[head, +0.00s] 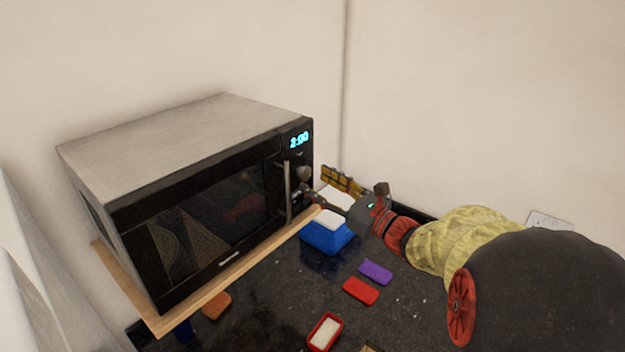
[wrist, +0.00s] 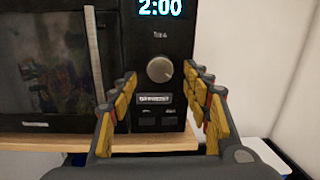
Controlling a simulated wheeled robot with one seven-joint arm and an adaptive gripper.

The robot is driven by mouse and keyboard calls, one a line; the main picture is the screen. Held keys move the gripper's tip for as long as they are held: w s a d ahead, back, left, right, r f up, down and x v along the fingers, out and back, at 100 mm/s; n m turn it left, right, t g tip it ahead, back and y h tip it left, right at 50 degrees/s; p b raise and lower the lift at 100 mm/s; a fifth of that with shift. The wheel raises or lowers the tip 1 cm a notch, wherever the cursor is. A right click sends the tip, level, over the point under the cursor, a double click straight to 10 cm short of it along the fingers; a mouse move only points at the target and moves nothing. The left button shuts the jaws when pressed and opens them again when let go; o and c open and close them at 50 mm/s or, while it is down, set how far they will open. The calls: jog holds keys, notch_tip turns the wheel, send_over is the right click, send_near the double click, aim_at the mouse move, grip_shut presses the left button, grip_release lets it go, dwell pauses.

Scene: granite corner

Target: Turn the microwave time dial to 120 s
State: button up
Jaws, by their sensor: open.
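The microwave (head: 190,200) stands on a wooden shelf, its door shut. Its display (head: 299,140) glows cyan and reads 2:00, and the same reading shows in the wrist view (wrist: 160,7). The round silver time dial (wrist: 160,69) sits on the control panel below the display; it also shows small in the head view (head: 303,173). My gripper (wrist: 157,88) is open and empty, its yellow-padded fingers spread to the left and right below the dial in the wrist view. No finger appears to touch the dial.
The vertical door handle (head: 287,190) is just left of the panel. Below the wooden shelf (head: 230,277), a blue container (head: 325,238), a purple block (head: 375,272), a red block (head: 361,291) and a red tray (head: 337,318) are on the dark counter. A wall stands behind.

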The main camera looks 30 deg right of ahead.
jog(key=v, duration=0.9)
jog(key=shift+s+d+f, duration=0.1)
dwell(0.3)
